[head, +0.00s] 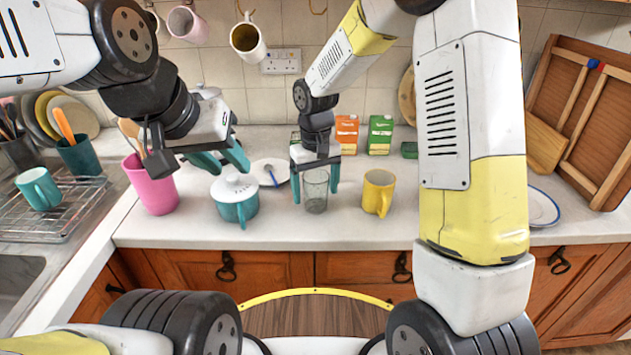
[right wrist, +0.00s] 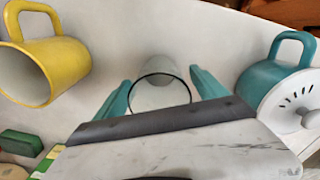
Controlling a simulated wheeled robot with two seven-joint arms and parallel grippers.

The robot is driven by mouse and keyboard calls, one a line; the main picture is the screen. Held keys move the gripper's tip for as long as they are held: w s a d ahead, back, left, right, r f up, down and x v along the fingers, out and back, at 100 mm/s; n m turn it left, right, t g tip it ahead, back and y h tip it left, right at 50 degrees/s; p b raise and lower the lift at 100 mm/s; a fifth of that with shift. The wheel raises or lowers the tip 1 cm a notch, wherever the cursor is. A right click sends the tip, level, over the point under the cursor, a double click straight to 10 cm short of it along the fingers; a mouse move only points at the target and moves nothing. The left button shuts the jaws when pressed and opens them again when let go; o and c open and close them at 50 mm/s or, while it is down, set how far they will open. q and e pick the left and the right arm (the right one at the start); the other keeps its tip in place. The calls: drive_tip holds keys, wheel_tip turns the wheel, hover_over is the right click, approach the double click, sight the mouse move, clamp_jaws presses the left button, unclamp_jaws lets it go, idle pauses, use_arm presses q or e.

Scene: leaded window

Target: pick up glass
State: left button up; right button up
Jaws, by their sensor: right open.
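The clear glass (head: 315,190) stands upright on the white counter. My right gripper (head: 315,187) is above and around it, pointing down, with one teal finger on each side of the rim. In the right wrist view the glass (right wrist: 160,92) shows its open rim between the two spread fingers (right wrist: 160,95), with a gap on each side. The gripper is open. Its body hides the near part of the glass in that view. My left gripper (head: 220,160) hangs empty over the counter near the teal sugar pot, its teal fingers apart.
The lidded teal pot (head: 236,198) stands left of the glass, and a yellow mug (head: 378,192) stands to the right. A small plate with a spoon (head: 270,173) lies behind. A pink cup (head: 150,186) is further left. The counter in front of the glass is clear.

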drive_tip(key=shift+f, duration=0.8)
drive_tip(key=c, duration=1.6)
drive_tip(key=shift+c, duration=0.3)
drive_tip(key=shift+r, duration=0.15)
